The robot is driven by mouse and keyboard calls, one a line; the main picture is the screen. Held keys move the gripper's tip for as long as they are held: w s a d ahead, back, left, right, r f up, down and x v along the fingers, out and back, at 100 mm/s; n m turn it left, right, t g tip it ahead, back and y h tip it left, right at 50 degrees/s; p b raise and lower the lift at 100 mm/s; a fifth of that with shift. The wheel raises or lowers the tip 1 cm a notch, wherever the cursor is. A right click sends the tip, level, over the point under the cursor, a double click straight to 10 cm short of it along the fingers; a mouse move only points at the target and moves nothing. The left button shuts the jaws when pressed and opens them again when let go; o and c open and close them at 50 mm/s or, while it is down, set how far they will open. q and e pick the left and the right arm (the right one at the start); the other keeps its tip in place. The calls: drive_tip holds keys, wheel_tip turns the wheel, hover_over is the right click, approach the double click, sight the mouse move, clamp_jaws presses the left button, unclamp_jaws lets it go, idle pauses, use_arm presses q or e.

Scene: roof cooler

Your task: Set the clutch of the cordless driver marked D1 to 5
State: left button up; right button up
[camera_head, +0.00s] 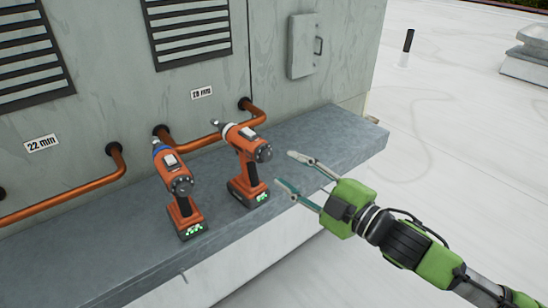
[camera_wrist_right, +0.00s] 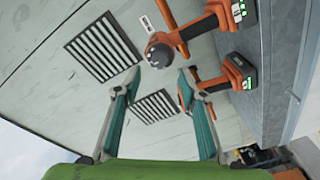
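Two orange-and-black cordless drivers stand upright on their batteries on a grey ledge (camera_head: 310,150). The left driver (camera_head: 177,183) has a blue collar; the right driver (camera_head: 246,156) has a pale collar. Each has a round black end turned toward my side. I cannot read a D1 mark or any clutch number. My right gripper (camera_head: 285,170) is open and empty, just right of the right driver and apart from it. In the right wrist view, the right gripper (camera_wrist_right: 158,80) has its fingers spread, with a driver's black end (camera_wrist_right: 160,54) beyond the tips. My left gripper is not in view.
Copper pipes (camera_head: 200,140) run along the grey cabinet wall behind the drivers. Labels on the wall include "22 mm" (camera_head: 42,143). Vent grilles (camera_head: 188,30) and a small hatch (camera_head: 303,45) are above. The ledge is bare at its right end; the pale roof is open beyond.

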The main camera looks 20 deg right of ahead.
sight(268, 157)
drive_tip(key=shift+p+x, duration=0.7)
drive_tip(key=shift+x, duration=2.3)
clamp_jaws()
